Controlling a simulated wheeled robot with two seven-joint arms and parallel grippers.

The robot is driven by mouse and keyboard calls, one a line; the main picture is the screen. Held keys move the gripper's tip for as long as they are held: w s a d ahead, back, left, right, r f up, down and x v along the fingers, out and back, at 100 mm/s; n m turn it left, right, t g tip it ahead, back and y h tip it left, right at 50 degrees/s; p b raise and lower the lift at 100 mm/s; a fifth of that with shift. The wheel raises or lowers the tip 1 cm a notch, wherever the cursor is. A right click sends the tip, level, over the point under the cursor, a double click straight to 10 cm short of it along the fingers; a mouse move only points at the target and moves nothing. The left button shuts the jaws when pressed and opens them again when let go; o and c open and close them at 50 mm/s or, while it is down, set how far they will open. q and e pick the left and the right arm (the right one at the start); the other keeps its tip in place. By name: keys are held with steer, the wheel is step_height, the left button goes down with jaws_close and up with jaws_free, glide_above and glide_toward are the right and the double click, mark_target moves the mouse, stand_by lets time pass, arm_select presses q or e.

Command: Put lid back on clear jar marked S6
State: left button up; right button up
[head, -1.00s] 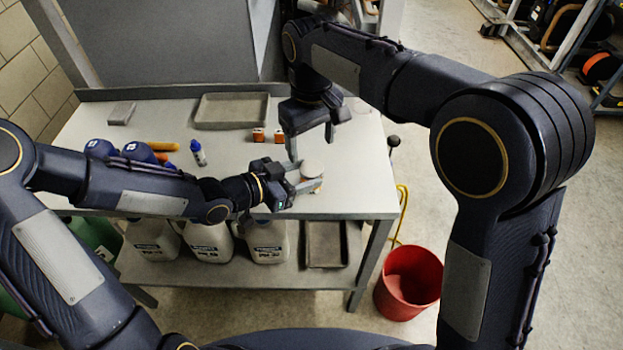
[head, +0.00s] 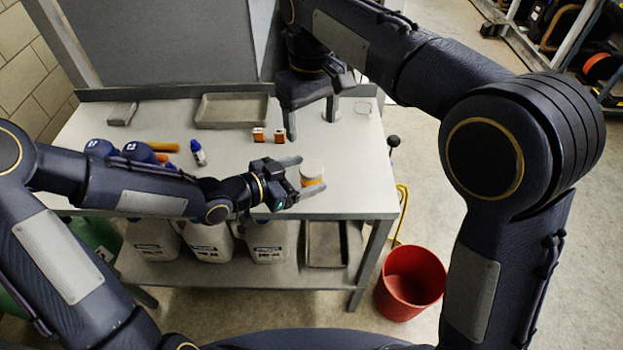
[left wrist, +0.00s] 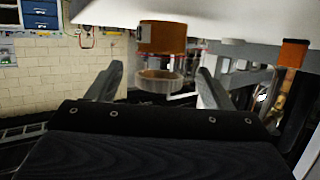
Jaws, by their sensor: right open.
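A small jar (head: 313,183) with an orange band stands near the table's front right, under a pale round lid (head: 312,167). The lid appears to sit on top, but I cannot tell how well it is seated. No S6 marking is readable. My left gripper (head: 304,177) is open around the jar, with a finger on each side. The left wrist view, upside down, shows the orange band (left wrist: 162,37) against the table and gaps between the jar and both fingers. My right gripper (head: 311,122) is open and empty, above and behind the jar.
Two small orange-labelled containers (head: 269,136) stand behind the jar. A grey tray (head: 231,111), a small bottle (head: 198,152) and a faint clear round object (head: 361,106) are also on the table (head: 235,165). A red bucket (head: 411,283) is on the floor.

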arm_select(q)
steer(key=p+v, duration=0.2)
steer(key=v, duration=0.5)
steer(key=shift+r, duration=0.15)
steer(key=shift+s+a, duration=0.25)
steer(key=shift+a, duration=0.05)
